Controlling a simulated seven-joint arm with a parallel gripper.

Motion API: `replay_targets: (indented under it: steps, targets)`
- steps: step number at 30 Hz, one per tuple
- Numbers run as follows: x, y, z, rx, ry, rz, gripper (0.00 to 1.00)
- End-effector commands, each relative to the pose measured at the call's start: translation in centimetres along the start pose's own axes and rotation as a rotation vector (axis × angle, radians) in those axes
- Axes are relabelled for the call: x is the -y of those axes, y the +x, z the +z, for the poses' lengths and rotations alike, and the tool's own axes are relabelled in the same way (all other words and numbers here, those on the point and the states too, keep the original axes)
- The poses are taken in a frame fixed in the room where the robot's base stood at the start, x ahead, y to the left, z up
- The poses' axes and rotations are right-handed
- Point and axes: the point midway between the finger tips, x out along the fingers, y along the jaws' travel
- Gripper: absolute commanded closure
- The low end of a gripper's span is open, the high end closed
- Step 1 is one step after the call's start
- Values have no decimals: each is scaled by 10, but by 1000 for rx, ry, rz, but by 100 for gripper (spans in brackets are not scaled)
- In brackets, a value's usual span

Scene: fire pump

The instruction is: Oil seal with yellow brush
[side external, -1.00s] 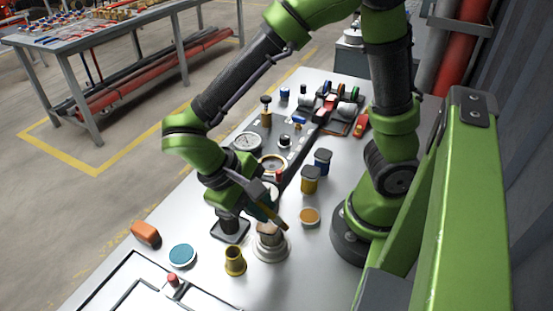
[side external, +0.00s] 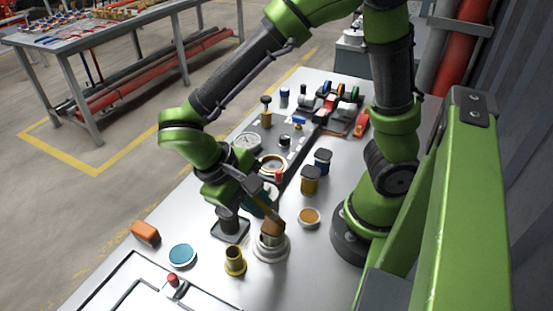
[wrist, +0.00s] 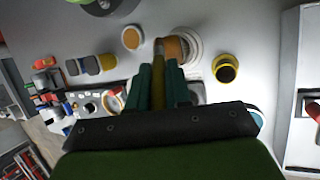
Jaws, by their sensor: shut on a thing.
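My gripper (side external: 262,203) is shut on the yellow brush (wrist: 157,68), which lies between the teal fingers (wrist: 159,88) in the wrist view. The brush points forward, and its tip is at the upper part of the seal, seemingly touching it; exact contact cannot be told. The seal's upper part (side external: 273,229) looks amber-brown in the side view and also in the wrist view (wrist: 174,48). It stands upright on a round silver base (side external: 271,249). A shallow dish with amber content (side external: 309,217) sits right of the seal; the wrist view shows it too (wrist: 132,38).
Gauges and fittings fill the far bench.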

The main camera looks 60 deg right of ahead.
Motion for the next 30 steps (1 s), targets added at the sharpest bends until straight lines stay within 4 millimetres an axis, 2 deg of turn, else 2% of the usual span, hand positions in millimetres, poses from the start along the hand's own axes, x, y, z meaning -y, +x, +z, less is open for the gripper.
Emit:
replay_targets:
  steps: [5, 9, 12, 24, 30]
  targets:
    - [-1, 9, 15, 1, -2, 1, 100]
    - [13, 14, 16, 2, -5, 3, 100]
    - [16, 14, 6, 3, 0, 1, 100]
    - [9, -24, -22, -12, 1, -4, 100]
    - [13, -25, -39, -3, 0, -1, 100]
